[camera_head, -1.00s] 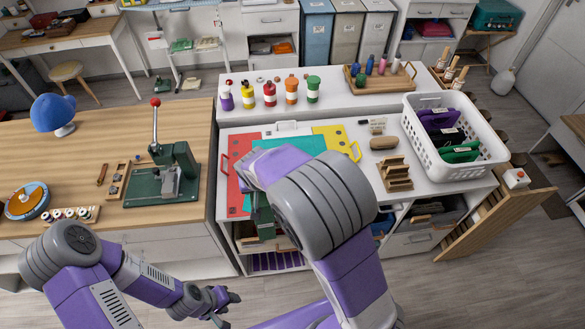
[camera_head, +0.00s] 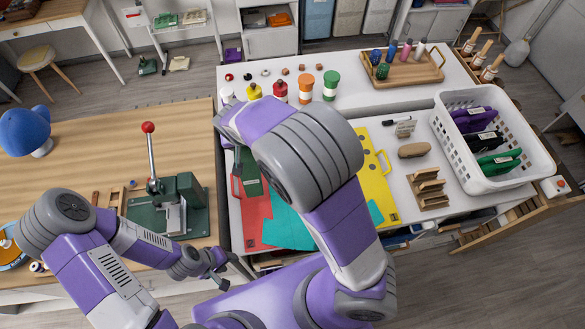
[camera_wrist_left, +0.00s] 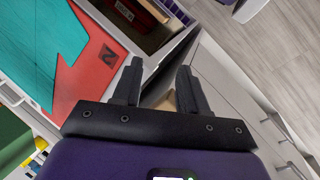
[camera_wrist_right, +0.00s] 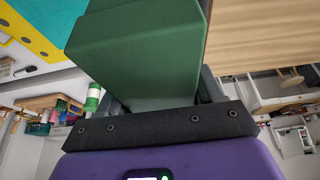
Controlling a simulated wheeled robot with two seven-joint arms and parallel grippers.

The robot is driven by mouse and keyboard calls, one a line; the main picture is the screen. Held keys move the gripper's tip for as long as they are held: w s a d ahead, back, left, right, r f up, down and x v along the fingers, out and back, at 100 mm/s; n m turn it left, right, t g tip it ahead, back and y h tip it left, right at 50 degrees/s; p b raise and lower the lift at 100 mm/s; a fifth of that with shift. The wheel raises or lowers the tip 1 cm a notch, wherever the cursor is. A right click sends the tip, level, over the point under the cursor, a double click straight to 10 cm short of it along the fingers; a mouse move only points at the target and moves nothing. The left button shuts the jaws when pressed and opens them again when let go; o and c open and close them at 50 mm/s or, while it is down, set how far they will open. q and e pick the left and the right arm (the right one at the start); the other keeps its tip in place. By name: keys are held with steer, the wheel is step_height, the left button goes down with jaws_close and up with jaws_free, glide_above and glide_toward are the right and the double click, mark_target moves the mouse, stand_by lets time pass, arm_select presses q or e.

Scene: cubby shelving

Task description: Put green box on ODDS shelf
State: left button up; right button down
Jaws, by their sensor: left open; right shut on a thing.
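The green box (camera_wrist_right: 140,50) fills the upper middle of the right wrist view. My right gripper (camera_wrist_right: 158,98) is shut on it. In the head view, part of the green box (camera_head: 249,172) shows left of my right arm, over the red sheet; the arm hides the right gripper and the rest of the box. My left gripper (camera_head: 222,276) is low, near the front edge of the benches. In the left wrist view, its fingers (camera_wrist_left: 160,75) are apart with nothing between them. Beyond them is an open cubby (camera_wrist_left: 150,40); I cannot read an ODDS label.
A green press (camera_head: 165,210) with a red-knobbed lever stands on the wooden bench. Coloured sheets, including a yellow one (camera_head: 372,165), cover part of the white bench. A wooden rack (camera_head: 428,188) and a white basket (camera_head: 535,165) with purple, black and green items stand right.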

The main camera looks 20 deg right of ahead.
step_height(320, 180, down, 10)
steer(key=shift+f, duration=0.1)
stand_by(0.4)
steer(key=shift+c, duration=0.8)
jaws_free()
steer(key=shift+f, duration=0.1)
